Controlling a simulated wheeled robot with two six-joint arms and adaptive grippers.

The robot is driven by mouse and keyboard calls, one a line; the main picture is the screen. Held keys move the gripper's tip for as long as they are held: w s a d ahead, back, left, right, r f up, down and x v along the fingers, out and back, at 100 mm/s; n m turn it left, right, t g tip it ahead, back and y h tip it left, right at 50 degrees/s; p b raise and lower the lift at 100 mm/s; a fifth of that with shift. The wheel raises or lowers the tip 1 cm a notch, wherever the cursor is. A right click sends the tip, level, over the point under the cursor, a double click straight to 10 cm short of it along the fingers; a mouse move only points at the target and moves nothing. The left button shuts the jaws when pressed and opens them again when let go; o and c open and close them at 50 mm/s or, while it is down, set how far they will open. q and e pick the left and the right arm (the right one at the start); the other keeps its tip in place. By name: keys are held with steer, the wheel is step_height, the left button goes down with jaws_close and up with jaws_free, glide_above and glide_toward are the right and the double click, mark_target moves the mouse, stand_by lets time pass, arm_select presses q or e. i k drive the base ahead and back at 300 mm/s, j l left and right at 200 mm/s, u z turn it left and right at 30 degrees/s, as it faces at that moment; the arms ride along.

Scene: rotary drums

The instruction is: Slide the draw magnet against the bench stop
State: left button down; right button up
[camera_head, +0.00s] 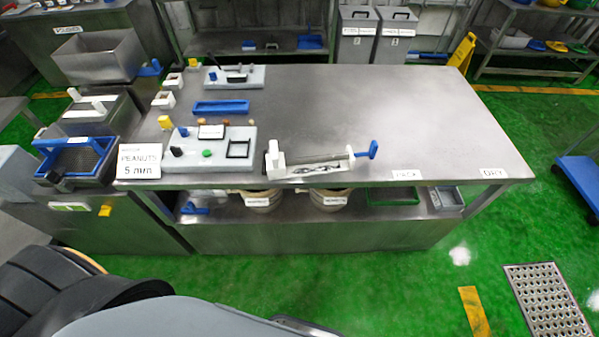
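What looks like the draw magnet (318,166) lies near the front edge of the steel bench (390,105). It is a long, low metal and white unit, with a blue T-shaped handle (368,150) at its right end. An upright white block (273,160) stands at its left end; I cannot tell whether this is part of the unit or the bench stop. No other clear stop shows on the bench. Neither of my grippers is in the head view.
Left of the unit are a light grey fixture board (213,155), a blue tray (220,107) and a "PEANUTS 5 mm" sign (140,160). Labelled pots (262,200) and a green tray (392,196) sit on the shelf below. The bench's right half is clear.

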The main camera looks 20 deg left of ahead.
mark_target(278, 167)
steer(key=l+u, duration=0.1)
steer(key=l, duration=1.15)
